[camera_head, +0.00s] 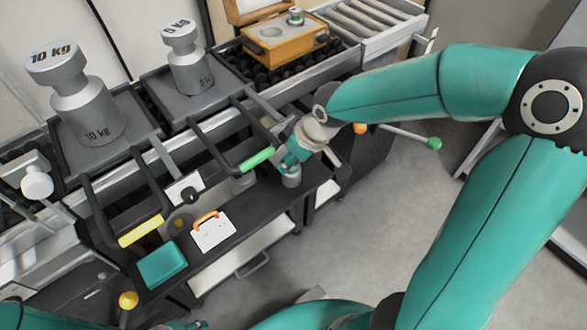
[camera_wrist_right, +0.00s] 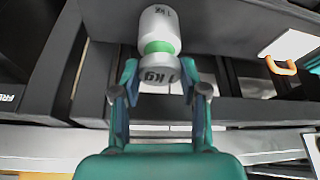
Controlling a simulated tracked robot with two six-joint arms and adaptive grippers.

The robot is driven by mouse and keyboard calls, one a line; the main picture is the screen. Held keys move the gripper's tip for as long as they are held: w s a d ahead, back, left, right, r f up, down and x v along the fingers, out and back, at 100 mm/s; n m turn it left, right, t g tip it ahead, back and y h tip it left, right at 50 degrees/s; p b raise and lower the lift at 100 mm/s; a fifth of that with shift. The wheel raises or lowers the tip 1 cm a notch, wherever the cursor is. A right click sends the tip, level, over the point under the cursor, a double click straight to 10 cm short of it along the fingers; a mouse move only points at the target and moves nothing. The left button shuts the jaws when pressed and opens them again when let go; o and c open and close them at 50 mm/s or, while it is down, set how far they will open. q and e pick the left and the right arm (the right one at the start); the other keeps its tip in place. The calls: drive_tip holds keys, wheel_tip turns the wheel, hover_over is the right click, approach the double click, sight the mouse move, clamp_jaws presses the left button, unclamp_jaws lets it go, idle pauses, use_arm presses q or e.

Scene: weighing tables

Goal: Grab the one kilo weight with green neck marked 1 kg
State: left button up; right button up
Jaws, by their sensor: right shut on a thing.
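The one kilo weight (camera_wrist_right: 160,28) is a pale grey metal cylinder with a green neck, and "KG" lettering shows on it in the right wrist view. My right gripper (camera_wrist_right: 160,75) is shut on it, with one finger on each side near the neck. In the head view my right gripper (camera_head: 293,160) is over the dark lower shelf by the green handle, and the grey end of the weight (camera_head: 291,178) shows below it. I cannot tell whether the weight touches the shelf.
A 10 kg weight (camera_head: 82,105) and a 5 kg weight (camera_head: 187,62) stand on the tables. A green handle (camera_head: 257,159) and a yellow handle (camera_head: 141,230) jut out in front. A wooden box (camera_head: 283,46) is at the back. Grey floor (camera_head: 400,215) is free at right.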

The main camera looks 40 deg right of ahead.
clamp_jaws()
drive_tip(key=shift+w+r, duration=0.1)
drive_tip(key=shift+r, duration=0.15)
